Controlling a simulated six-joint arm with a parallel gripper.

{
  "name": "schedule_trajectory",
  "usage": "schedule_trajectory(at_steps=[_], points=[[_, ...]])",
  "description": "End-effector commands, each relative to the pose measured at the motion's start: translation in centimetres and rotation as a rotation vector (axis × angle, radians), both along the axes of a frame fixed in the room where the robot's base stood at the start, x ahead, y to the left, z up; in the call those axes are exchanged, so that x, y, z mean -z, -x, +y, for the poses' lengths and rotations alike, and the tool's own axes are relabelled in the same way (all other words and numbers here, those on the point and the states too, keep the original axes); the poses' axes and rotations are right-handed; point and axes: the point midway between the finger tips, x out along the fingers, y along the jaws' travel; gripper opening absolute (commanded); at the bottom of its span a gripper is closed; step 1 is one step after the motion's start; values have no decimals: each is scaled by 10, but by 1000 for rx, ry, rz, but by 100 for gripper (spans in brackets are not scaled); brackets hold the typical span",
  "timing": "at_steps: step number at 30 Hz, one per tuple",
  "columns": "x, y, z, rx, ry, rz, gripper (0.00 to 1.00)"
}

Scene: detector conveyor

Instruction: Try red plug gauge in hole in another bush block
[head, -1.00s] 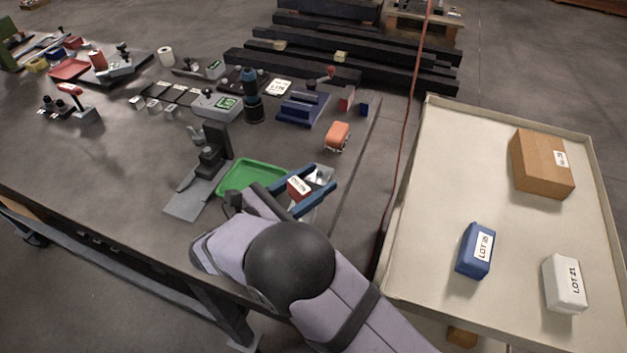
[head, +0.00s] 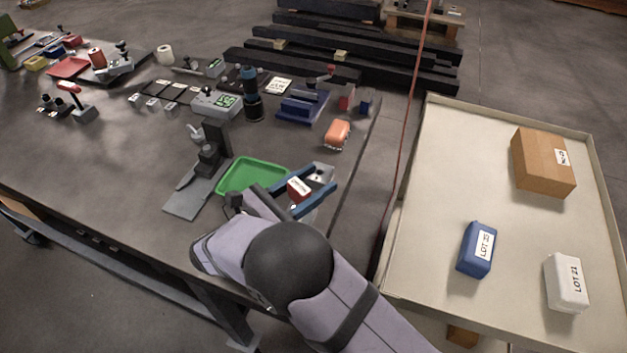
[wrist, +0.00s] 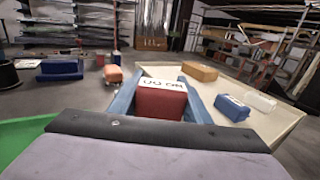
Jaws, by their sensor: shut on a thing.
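In the wrist view the gauge (wrist: 160,103) shows as a red body with a white lettered label, between the fingers (wrist: 160,76). Its lower end is hidden. A light grey block (head: 323,170) lies by the fingertips, with a dark round spot that looks like a hole. The fingers cover part of this block. I cannot tell whether the gauge touches it.
An orange object (head: 337,133) and a blue fixture (head: 302,105) lie farther back. A pale cart (head: 440,140) stands right, beyond the bench edge.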

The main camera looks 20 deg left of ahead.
Motion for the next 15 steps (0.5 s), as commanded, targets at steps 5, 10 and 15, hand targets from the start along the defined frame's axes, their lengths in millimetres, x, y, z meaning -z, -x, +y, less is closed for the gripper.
schedule_trajectory(at_steps=[5, 10, 15], points=[[5, 0, 0, 0, 0, 0, 19], [9, 0, 0, 0, 0, 0, 19], [13, 0, 0, 0, 0, 0, 19]])
